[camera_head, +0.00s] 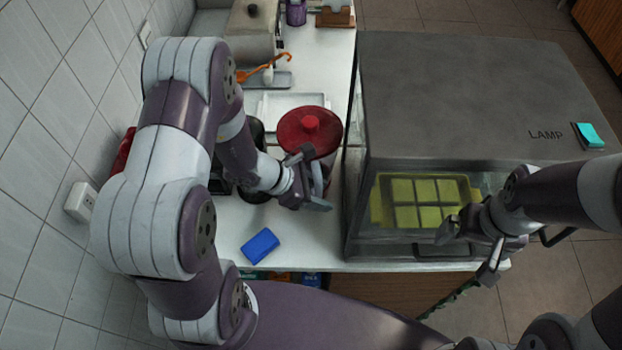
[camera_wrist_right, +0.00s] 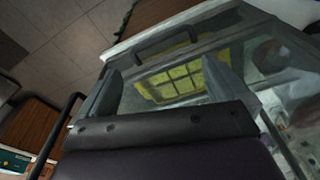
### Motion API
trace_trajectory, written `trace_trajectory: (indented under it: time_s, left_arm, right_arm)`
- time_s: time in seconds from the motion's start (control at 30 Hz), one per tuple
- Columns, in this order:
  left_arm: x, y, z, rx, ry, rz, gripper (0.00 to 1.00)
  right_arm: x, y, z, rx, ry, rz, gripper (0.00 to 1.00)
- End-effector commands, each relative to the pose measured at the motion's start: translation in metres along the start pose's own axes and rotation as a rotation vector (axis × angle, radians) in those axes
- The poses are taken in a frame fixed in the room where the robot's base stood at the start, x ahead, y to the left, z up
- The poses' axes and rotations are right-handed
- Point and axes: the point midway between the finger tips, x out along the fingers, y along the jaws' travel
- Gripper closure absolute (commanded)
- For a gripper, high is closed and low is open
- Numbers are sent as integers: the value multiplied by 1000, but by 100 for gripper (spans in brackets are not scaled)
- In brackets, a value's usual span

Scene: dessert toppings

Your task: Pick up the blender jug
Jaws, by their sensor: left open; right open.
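A container with a round red lid (camera_head: 306,128) and a see-through body stands on the white counter (camera_head: 290,235); it may be the blender jug, but I cannot tell for sure. My left gripper (camera_head: 312,182) is open at the near side of this container, with its fingers close to the body. Whether they touch it is unclear. A dark object (camera_head: 254,193) is partly hidden behind my left arm. My right gripper (camera_head: 468,250) is open and empty in front of the glass-fronted case; its fingers also show in the right wrist view (camera_wrist_right: 162,82).
The grey case marked LAMP (camera_head: 450,90) stands right of the container, with a yellow sectioned tray (camera_head: 381,203) inside. A blue block (camera_head: 260,246) lies near the front edge. A white tray (camera_head: 268,104) and an orange utensil (camera_head: 262,69) are further back. A tiled wall bounds the left.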

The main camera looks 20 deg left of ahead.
Motion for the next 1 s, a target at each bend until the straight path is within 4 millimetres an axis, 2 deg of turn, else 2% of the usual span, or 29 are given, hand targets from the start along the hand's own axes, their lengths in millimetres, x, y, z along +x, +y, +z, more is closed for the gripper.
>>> trace_trajectory:
  time_s: [0.07,0.23,1.0]
  left_arm:
    - [0,0,0,0,0,0,49]
    - [0,0,0,0,0,0,100]
    - [0,-1,0,-2,0,-2,100]
  right_arm:
    - [0,0,0,0,0,0,0]
    - [0,0,0,0,0,0,0]
    - [0,0,0,0,0,0,0]
